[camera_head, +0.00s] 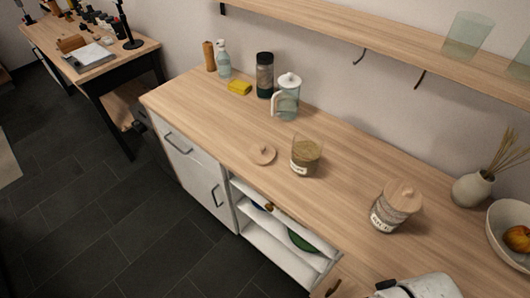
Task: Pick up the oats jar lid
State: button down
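Two labelled glass jars stand on the wooden counter. The right jar (388,216) has a round wooden lid (403,193) on top and pale contents. The middle jar (305,160) is open, with brownish contents in its lower part. A loose round wooden lid (263,154) with a small knob lies flat on the counter to its left. The labels are too small to read surely, so I cannot tell which jar is the oats jar. My gripper's fingers are not in view. A white rounded shape with black parts at the bottom edge is cut off, and I cannot tell what it is.
A glass pitcher (287,99), dark bottle (264,75), yellow sponge (239,88) and clear bottle (223,60) stand at the back left. A vase (472,189) and a bowl (502,243) are at right. A shelf (400,36) overhangs the back. Counter around the loose lid is clear.

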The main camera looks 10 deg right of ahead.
aim_at(261, 153)
jog(key=i+j+u, duration=0.15)
jog(key=i+j, duration=0.2)
jog(key=i+j+u, duration=0.15)
jog(key=i, duration=0.4)
jog(key=j, duration=0.1)
